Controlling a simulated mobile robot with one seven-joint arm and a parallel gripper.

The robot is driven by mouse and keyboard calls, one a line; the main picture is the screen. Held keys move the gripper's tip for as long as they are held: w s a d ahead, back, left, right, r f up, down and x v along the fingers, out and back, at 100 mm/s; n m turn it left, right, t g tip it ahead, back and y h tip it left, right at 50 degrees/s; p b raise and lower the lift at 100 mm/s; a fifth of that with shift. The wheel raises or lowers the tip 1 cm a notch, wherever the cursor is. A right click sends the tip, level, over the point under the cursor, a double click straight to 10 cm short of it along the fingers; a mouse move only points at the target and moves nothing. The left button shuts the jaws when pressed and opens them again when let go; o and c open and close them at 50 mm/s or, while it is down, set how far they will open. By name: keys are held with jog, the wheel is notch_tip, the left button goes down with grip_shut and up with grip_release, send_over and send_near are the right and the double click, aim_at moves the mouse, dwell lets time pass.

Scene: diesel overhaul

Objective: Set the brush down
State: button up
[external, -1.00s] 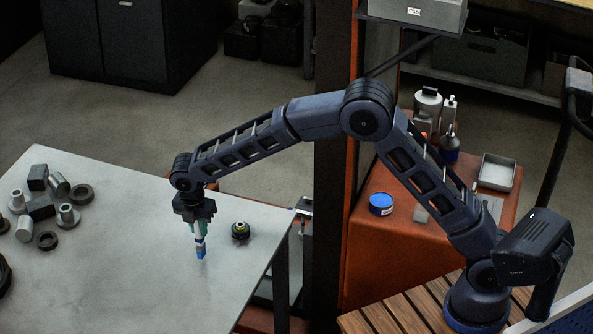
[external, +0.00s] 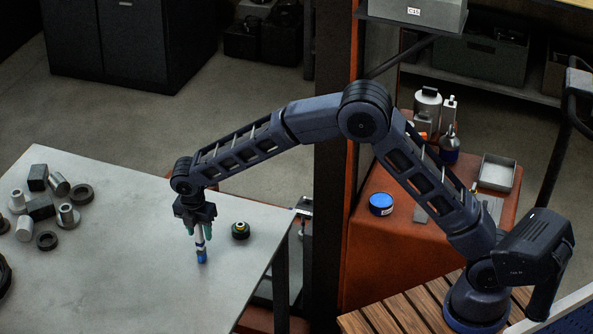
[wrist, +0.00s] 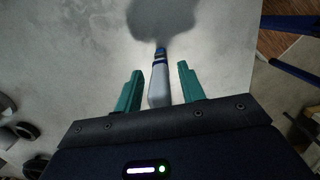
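The brush (external: 201,247) has a pale handle and a blue end, and stands nearly upright on the grey table with the blue end down. My gripper (external: 199,231) is above it, with its teal fingers spread on either side of the handle. In the wrist view the brush (wrist: 160,80) lies between the two fingers of my gripper (wrist: 156,88), with a visible gap on each side. The gripper is open and not touching it.
A small dark round part with a yellowish top (external: 240,230) stands just right of the brush on the table (external: 130,270). Several metal bushings, rings and blocks (external: 42,207) lie at the left. The table's middle is clear.

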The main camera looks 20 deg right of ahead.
aim_at(198, 252)
notch_tip(198, 252, up, 12)
jog(key=s+a, duration=0.1)
dwell(0.4)
jog(key=shift+d+r, duration=0.1)
jog(key=shift+d, duration=0.1)
jog(key=w+d+r+m, duration=0.25)
jog(key=d+r, duration=0.25)
jog(key=d, duration=0.5)
jog(key=w+d+r+m, duration=0.1)
jog(key=d+r+m, duration=0.35)
jog(key=d, duration=0.45)
jog(key=s+d+r+m+t+y, duration=0.1)
jog(key=s+d+r+m, duration=0.15)
jog(key=d, duration=0.65)
jog(key=s+d+r+m, duration=0.2)
jog(key=d+r+m, duration=0.15)
jog(key=d, duration=0.65)
jog(key=s+d+f+m+t, duration=0.1)
jog(key=s+d+f+m, duration=0.1)
jog(key=s+d+m, duration=0.5)
jog(key=s+d+f+m+t, duration=0.1)
jog(key=s+d+f+m, duration=0.2)
jog(key=s+d+m, duration=0.4)
jog(key=s+d, duration=0.9)
jog(key=d, duration=0.2)
jog(key=shift+t, duration=0.3)
